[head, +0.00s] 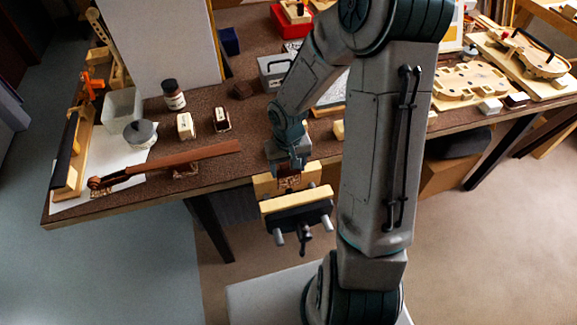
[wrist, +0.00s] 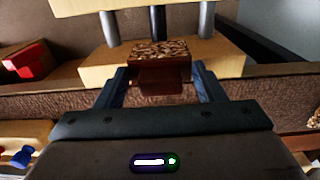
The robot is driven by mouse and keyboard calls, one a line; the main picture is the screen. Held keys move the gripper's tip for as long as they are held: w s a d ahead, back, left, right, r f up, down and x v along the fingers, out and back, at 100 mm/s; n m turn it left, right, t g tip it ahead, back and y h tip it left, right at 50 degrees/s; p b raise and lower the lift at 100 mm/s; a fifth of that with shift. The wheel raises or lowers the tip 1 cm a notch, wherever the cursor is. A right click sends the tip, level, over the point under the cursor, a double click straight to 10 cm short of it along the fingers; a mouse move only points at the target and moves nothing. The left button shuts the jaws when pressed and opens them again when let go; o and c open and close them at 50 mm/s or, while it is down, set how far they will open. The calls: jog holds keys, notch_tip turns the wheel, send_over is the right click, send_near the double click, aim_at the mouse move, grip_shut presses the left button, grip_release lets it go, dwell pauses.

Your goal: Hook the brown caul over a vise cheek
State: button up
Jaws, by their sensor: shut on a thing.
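My gripper (head: 290,168) is over the bench's front edge at the vise. In the wrist view my gripper (wrist: 162,88) is shut on the brown caul (wrist: 161,77), a small block with a speckled cork-like face (wrist: 160,51). The caul lies at the bench-side pale wooden vise cheek (wrist: 103,74), overlapping it in view. I cannot tell whether it rests on the cheek. The outer cheek (wrist: 80,4) stands apart across an open gap with metal rods. In the head view the outer cheek (head: 297,198) is in front; the caul is mostly hidden.
The bench (head: 225,172) holds a long brown violin neck-like piece (head: 190,160) left of the vise, small bottles, a grey metal box (head: 275,72) and a red tray (head: 290,22) behind. Violin parts (head: 475,85) lie at the right. The floor left of the vise is clear.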

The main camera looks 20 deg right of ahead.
jog(key=o, duration=1.1)
jog(key=shift+c, duration=0.2)
notch_tip(320, 180, up, 14)
jog(key=p, duration=0.2)
jog(key=shift+f, duration=0.1)
jog(key=s+r+t+p, duration=0.1)
jog(key=s+r+t, duration=0.1)
jog(key=s+r, duration=0.8)
jog(key=s, duration=0.4)
jog(key=shift+r+t, duration=0.4)
